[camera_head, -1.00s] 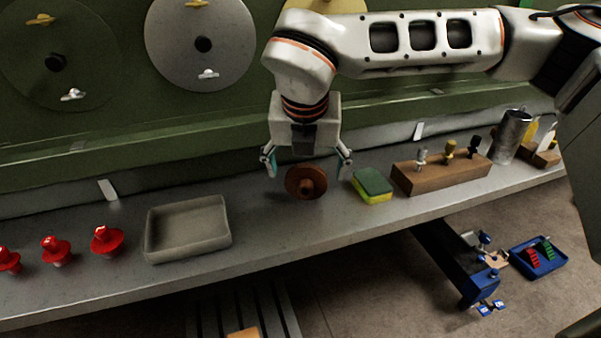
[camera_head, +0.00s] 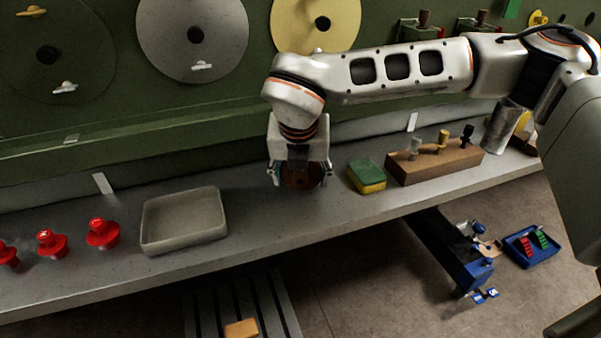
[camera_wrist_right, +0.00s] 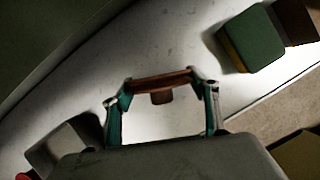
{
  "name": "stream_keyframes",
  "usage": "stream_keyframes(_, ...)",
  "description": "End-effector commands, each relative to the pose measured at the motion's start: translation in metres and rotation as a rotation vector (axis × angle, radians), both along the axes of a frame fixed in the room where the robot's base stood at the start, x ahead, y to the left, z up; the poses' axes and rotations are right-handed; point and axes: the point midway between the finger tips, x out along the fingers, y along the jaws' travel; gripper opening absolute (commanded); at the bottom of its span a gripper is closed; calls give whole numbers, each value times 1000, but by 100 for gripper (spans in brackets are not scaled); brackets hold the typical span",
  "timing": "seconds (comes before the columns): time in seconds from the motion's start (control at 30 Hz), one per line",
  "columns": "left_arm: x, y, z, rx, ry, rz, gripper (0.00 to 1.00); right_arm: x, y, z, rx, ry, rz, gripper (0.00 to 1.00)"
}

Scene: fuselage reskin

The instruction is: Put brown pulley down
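The brown pulley (camera_head: 302,178) is a round disc with a hub, at the back part of the grey bench between the grey tray and the sponge. My right gripper (camera_head: 301,180) points down over it, one finger on each side. In the right wrist view the pulley (camera_wrist_right: 160,84) spans the gap between the teal-padded fingertips (camera_wrist_right: 161,80), which meet its rim on both sides. The pulley appears to be at the bench surface; its underside contact is hard to see.
An empty grey tray (camera_head: 183,221) lies to the left, with red knobbed parts (camera_head: 103,233) beyond it. A green and yellow sponge (camera_head: 367,176) and a wooden block with pegs (camera_head: 435,163) stand close on the right. The bench (camera_head: 262,228) in front is clear.

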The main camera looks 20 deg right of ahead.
Motion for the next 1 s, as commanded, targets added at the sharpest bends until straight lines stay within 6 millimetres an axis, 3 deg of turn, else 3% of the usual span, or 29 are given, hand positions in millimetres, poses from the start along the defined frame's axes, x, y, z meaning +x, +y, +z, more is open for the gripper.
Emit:
stream_keyframes(0.37,0,1,0,1,0,1,38,0,0,1,0,0,0,37)
stream_keyframes(0.57,1,1,1,0,-1,1,38,1,0,11,0,-3,0,37)
stream_keyframes(0.77,1,1,3,0,-2,1,38,1,0,43,1,-6,-1,37)
stream_keyframes(1.0,1,0,5,-4,-1,2,38,1,0,109,1,-7,-1,37)
